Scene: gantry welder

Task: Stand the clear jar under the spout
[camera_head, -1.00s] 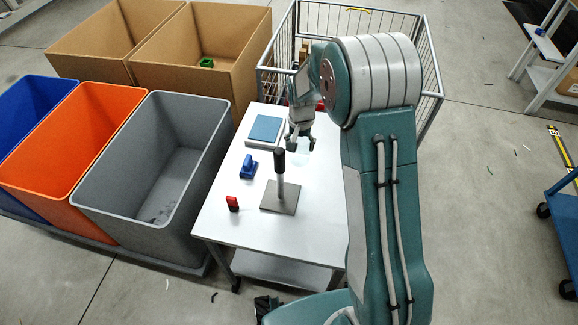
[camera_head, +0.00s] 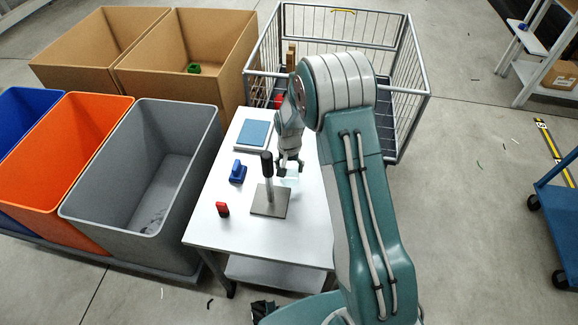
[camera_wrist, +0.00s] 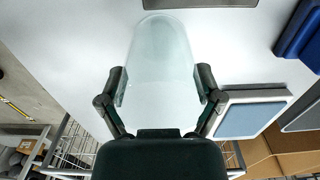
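The clear jar (camera_wrist: 162,65) is a pale, see-through vessel with a rounded outline, between the two fingers of my gripper in the wrist view. It shows faintly on the white table below my gripper in the head view (camera_head: 292,180). My gripper (camera_head: 290,168) is low over the table with a finger on either side of the jar; it also shows in the wrist view (camera_wrist: 161,85). The fingers are apart and close to the jar walls; firm contact is unclear. A stand with a black-topped post (camera_head: 267,165) on a grey plate (camera_head: 270,203) is beside the jar. No spout is clearly identifiable.
On the white table (camera_head: 225,240) are a blue block-like object (camera_head: 238,173), a small red object (camera_head: 222,209) and a blue-topped scale-like pad (camera_head: 254,134). A grey bin (camera_head: 90,213) stands left, a wire cart (camera_head: 412,110) behind. The table's front is mostly clear.

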